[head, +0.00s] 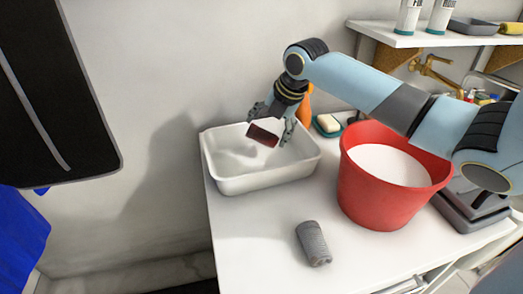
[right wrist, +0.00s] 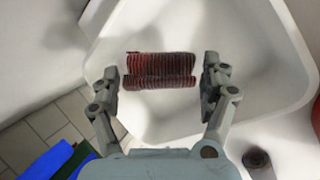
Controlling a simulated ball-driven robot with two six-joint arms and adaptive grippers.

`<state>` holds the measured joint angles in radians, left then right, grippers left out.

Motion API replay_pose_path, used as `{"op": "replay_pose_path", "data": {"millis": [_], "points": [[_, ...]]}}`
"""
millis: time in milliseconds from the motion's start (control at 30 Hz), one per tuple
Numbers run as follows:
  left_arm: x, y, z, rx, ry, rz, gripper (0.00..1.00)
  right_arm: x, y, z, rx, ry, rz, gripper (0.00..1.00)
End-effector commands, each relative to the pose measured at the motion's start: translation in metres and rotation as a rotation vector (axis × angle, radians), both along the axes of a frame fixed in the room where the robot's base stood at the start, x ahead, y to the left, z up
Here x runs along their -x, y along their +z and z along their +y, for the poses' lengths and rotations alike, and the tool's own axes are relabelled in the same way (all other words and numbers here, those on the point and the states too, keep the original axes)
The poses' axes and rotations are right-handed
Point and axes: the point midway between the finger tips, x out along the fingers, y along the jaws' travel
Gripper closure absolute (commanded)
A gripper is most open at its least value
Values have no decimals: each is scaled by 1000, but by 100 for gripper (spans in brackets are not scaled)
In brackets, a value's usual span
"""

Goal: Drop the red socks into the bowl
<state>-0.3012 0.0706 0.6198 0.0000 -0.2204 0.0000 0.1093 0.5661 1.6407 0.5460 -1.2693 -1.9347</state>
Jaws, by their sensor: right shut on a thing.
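The red socks (head: 263,135) are a dark red, ribbed roll, held by my right gripper (head: 272,127). In the right wrist view the red socks (right wrist: 160,71) lie between the two fingers of the right gripper (right wrist: 160,78), which is shut on them. The bowl is a white, rectangular basin (head: 262,182) on the white counter. The gripper and socks are over the basin, near its back; the exact height above its floor is hard to tell. The white basin also shows below the socks in the right wrist view (right wrist: 240,105). My left gripper does not show.
A grey ribbed roll (head: 313,243) lies on the counter (head: 260,250) in front of the basin. A red bucket (head: 385,195) stands to the right. A soap dish (head: 327,125) and an orange bottle (head: 305,101) are behind. A shelf (head: 400,37) is above right.

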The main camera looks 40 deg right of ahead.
Motion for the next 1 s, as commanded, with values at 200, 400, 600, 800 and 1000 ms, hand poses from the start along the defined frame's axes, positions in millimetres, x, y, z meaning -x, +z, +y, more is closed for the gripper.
{"op": "replay_pose_path", "data": {"millis": [200, 400, 600, 800, 1000], "points": [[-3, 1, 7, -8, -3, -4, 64, 0, 1, 0, 0, 0, -1, 0], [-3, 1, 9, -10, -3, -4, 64, 0, 1, 0, 0, 0, 0, 0], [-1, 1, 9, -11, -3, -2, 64, 4, 10, -1, 3, 0, -2, 0], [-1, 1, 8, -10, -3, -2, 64, 22, 47, -2, 8, 3, -2, 0], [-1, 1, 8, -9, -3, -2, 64, 42, 86, 0, 8, 5, -1, 0]]}}
